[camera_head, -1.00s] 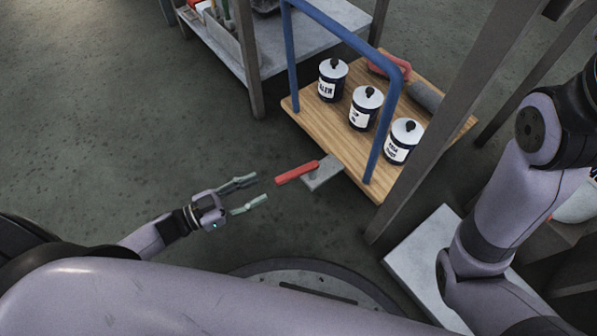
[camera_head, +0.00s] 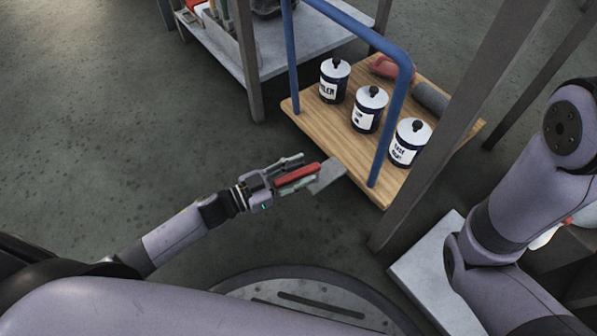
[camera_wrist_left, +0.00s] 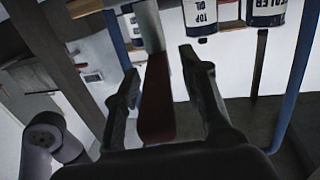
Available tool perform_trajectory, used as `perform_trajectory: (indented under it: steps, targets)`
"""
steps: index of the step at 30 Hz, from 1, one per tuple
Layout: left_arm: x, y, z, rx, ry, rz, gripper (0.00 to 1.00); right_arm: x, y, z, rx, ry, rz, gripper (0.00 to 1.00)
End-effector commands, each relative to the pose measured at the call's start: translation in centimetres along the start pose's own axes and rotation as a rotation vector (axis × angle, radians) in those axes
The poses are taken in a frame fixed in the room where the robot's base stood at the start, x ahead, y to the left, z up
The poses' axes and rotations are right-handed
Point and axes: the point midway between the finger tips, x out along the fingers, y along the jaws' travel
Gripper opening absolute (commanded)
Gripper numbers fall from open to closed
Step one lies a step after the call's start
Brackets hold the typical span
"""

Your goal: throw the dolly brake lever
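The red brake lever (camera_head: 298,174) sticks out from a grey metal bracket (camera_head: 328,177) at the near edge of the wooden dolly (camera_head: 342,150). My left gripper (camera_head: 304,170) is open, with one finger on each side of the lever. In the left wrist view the lever (camera_wrist_left: 157,105) stands between the two fingers (camera_wrist_left: 160,72), with a visible gap on both sides. My right gripper is outside the views; only its arm shows at the right.
Several labelled cans, among them the middle one (camera_head: 369,110), stand on the dolly. A blue handle (camera_head: 397,95) arches over it. A table leg (camera_head: 455,125) stands close on the right. A grey shelf (camera_head: 275,45) is behind. The floor at left is clear.

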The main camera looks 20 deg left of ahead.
Motion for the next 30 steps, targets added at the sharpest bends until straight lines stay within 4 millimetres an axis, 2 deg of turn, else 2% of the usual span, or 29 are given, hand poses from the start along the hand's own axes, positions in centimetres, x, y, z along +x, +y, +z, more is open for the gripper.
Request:
perform_trajectory:
  steps: [2,18,30]
  targets:
    - [-0.02,0.01,0.01,0.000,0.000,0.000,0.36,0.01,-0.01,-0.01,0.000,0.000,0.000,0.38]
    - [-0.06,0.01,0.04,-0.001,0.000,0.000,0.00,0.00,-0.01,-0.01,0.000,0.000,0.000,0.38]
    - [-0.08,0.02,0.06,-0.001,-0.001,0.001,0.00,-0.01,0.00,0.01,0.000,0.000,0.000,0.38]
